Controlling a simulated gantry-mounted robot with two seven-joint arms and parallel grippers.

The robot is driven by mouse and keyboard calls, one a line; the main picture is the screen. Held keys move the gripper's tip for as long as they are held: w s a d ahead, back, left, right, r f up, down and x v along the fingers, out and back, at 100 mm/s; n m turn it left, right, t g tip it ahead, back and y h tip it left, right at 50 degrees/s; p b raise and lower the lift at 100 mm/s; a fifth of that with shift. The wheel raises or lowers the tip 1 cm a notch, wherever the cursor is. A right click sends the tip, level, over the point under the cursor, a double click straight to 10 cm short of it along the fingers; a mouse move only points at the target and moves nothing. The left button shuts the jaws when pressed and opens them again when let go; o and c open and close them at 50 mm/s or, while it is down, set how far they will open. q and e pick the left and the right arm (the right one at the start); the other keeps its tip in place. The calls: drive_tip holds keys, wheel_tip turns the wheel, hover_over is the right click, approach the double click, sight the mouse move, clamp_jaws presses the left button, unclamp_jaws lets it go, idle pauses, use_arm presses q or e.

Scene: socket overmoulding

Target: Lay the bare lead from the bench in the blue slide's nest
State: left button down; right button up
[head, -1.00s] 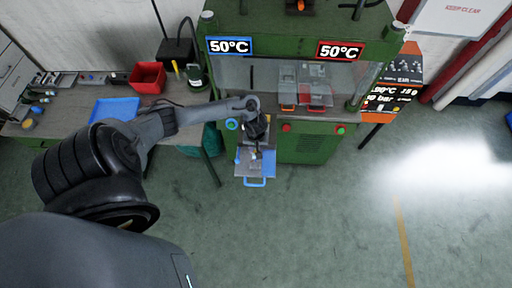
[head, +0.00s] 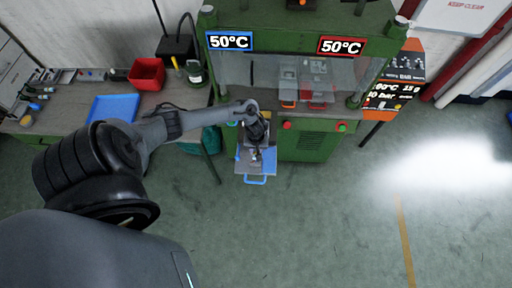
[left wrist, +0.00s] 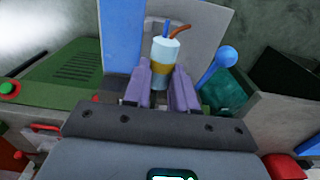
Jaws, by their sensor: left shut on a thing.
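The blue slide (head: 268,167) is drawn out at the front of the green press, with its blue handle toward me. Its grey plate (left wrist: 203,22) and blue edge (left wrist: 122,38) show in the left wrist view. My left gripper (head: 256,154) is over the slide, pointing down. In the left wrist view the left gripper (left wrist: 162,82) is shut on the bare lead (left wrist: 164,50), a pale cylinder with a gold band and blue and brown wire ends. The nest is not clearly seen, and I cannot tell whether the lead touches it. My right gripper is not in view.
The green press (head: 318,146) stands behind the slide, with a second, red slide (head: 319,92) inside. A blue-knobbed lever (left wrist: 225,57) is close beside the gripper. The bench (head: 70,112) at left holds a blue tray (head: 112,107) and red bin (head: 147,74). Floor at right is clear.

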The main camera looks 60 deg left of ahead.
use_arm(q)
drive_tip(key=shift+f+b, duration=0.8)
drive_tip(key=shift+f, duration=0.95)
drive_tip(key=c, duration=0.8)
unclamp_jaws()
wheel_tip(320, 180, up, 11)
drive_tip(key=p, duration=0.3)
drive_tip(key=shift+f, duration=0.15)
